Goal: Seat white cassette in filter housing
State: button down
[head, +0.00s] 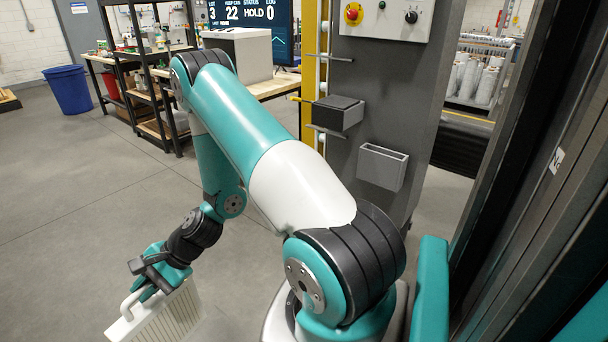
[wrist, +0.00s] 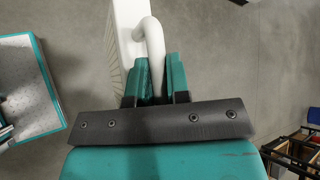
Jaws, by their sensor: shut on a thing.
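A white cassette (head: 165,315) with a ribbed face and a loop handle hangs from my gripper (head: 150,284) at the lower left of the head view. In the wrist view, the teal fingers of my gripper (wrist: 160,82) are shut on the handle of the white cassette (wrist: 128,40). The cassette is held above the floor, apart from other things. Its lower part is cut off by the frame edge. I cannot make out the filter housing for certain in either view.
A dark grey machine panel has a grey open-topped holder (head: 381,168) and a dark box (head: 338,113) on it. A black shelf rack (head: 150,85) and a blue bin (head: 69,90) stand behind. A white, teal-edged surface (wrist: 25,90) lies left in the wrist view. The floor at left is clear.

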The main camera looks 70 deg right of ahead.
aim_at(384, 168)
jog(key=z, duration=0.3)
jog(key=i, duration=0.75)
jog(key=z, duration=1.15)
jog(key=i, duration=0.6)
jog(key=z, duration=0.65)
